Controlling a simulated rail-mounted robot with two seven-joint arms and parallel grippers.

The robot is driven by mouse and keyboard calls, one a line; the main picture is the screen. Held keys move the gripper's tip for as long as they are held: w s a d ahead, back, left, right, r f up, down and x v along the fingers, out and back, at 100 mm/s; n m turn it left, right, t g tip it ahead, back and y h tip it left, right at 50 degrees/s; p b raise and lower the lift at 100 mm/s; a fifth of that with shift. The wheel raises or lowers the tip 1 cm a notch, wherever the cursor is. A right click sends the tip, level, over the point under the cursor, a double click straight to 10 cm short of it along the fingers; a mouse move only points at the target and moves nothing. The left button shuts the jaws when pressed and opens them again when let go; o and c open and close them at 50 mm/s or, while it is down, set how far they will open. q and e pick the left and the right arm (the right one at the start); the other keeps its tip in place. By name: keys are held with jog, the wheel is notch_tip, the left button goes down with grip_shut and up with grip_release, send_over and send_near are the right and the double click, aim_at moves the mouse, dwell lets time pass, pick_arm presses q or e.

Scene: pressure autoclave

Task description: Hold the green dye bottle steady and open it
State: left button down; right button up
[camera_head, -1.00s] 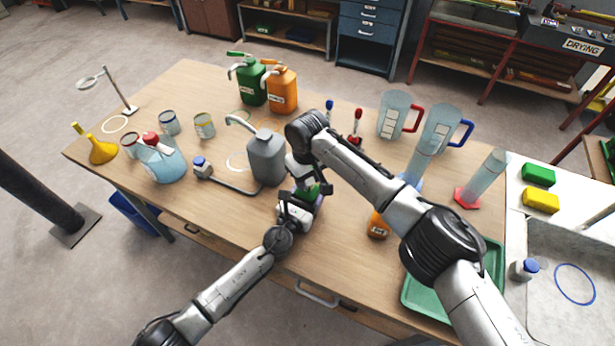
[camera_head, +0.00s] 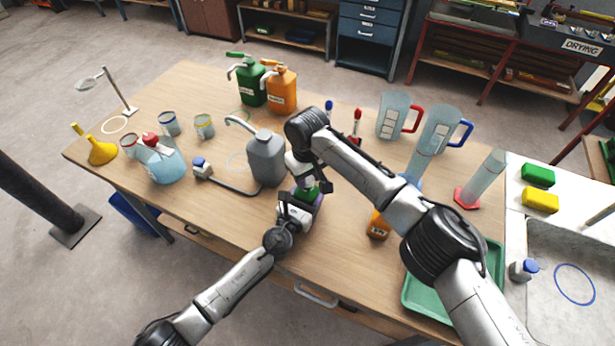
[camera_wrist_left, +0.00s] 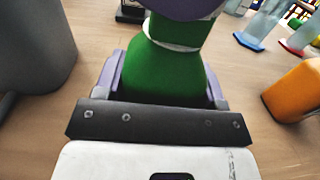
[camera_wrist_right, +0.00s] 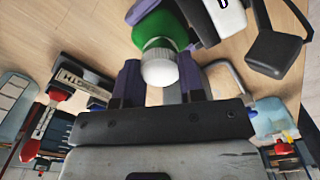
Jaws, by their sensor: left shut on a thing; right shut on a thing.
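The green dye bottle (camera_wrist_left: 165,75) stands between the purple fingers of my left gripper (camera_wrist_left: 163,82), which is shut on its body. In the head view the green bottle (camera_head: 307,194) shows only in part, near the table's front edge, between my two grippers. My right gripper (camera_wrist_right: 160,85) is shut on the white ribbed cap (camera_wrist_right: 159,64) at the bottle's top. The green shoulder shows just beyond the cap in the right wrist view. Whether the cap is loose or still seated cannot be told. A purple finger covers the bottle's top in the left wrist view.
A grey jug (camera_head: 267,158) with a bent spout stands close left of my grippers. An orange bottle (camera_head: 379,224) stands to the right, near the green tray (camera_head: 412,292). Clear jugs (camera_head: 393,113) and cylinders stand behind right. The front left of the table is mostly clear.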

jog(key=shift+r, duration=0.65)
jog(key=shift+r, duration=0.15)
jog(key=shift+r, duration=1.85)
pick_arm(q)
jog(key=shift+c, duration=0.7)
grip_release()
